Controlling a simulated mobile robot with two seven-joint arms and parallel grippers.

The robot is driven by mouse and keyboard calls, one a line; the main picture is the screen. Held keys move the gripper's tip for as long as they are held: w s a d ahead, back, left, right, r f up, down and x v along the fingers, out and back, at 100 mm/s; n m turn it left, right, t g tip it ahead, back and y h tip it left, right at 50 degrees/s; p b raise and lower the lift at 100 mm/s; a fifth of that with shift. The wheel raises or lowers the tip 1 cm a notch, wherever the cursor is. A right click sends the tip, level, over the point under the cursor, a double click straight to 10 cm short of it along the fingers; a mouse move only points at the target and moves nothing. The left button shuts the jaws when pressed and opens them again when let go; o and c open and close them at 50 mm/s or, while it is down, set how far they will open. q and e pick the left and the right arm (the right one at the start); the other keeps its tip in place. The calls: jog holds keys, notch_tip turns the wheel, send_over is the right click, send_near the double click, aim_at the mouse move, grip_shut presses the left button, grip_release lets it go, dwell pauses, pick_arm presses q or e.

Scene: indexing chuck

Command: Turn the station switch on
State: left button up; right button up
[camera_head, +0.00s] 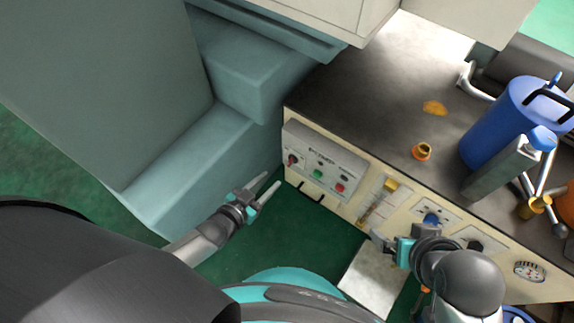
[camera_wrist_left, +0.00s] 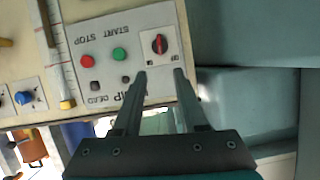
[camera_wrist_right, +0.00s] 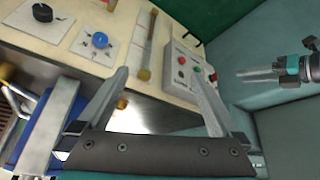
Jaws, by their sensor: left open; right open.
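The station switch (camera_head: 292,160) is a small red rotary knob at the left end of a light grey control panel (camera_head: 325,160) on the bench front. In the left wrist view the switch (camera_wrist_left: 159,44) sits on a white plate, just beyond the gap between the fingertips. My left gripper (camera_head: 270,187) is open and empty, in front of the panel and apart from the switch. Its fingers (camera_wrist_left: 159,75) point towards the panel. My right gripper (camera_head: 378,240) is open and empty by the bench front, further right; its fingers also show in the right wrist view (camera_wrist_right: 158,73).
Beside the switch are a green button (camera_wrist_left: 119,54) and a red button (camera_wrist_left: 86,62). A flow gauge (camera_head: 376,202) and a blue knob (camera_head: 431,218) lie further right on the bench front. A blue cylinder (camera_head: 500,125) stands on the bench top. A teal machine body (camera_head: 190,165) stands left.

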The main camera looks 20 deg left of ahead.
aim_at(289, 162)
pick_arm(q)
jog(key=b+x, duration=0.3)
jog(key=x, duration=0.3)
jog(key=shift+w+f, duration=0.1)
jog(key=shift+f, duration=0.1)
jog(key=shift+b+x, duration=0.65)
jog(key=shift+x, duration=0.45)
jog(key=shift+w+d+f+b, duration=0.1)
jog(key=shift+w+b, duration=0.1)
jog(key=shift+w, duration=0.1)
jog(key=shift+w+d+f+b, duration=0.1)
jog(key=shift+w+f+b, duration=0.05)
jog(key=shift+w+b, duration=0.1)
jog(key=shift+w+d+f, duration=0.1)
jog(key=shift+w, duration=0.25)
pick_arm(e)
jog(key=w+a+r+t+y, duration=0.3)
jog(key=w+a+t+y, duration=0.1)
jog(key=a+t, duration=0.6)
jog(key=shift+a+y, duration=0.15)
jog(key=shift+y, duration=0.55)
pick_arm(q)
jog(key=shift+c, duration=0.3)
grip_shut()
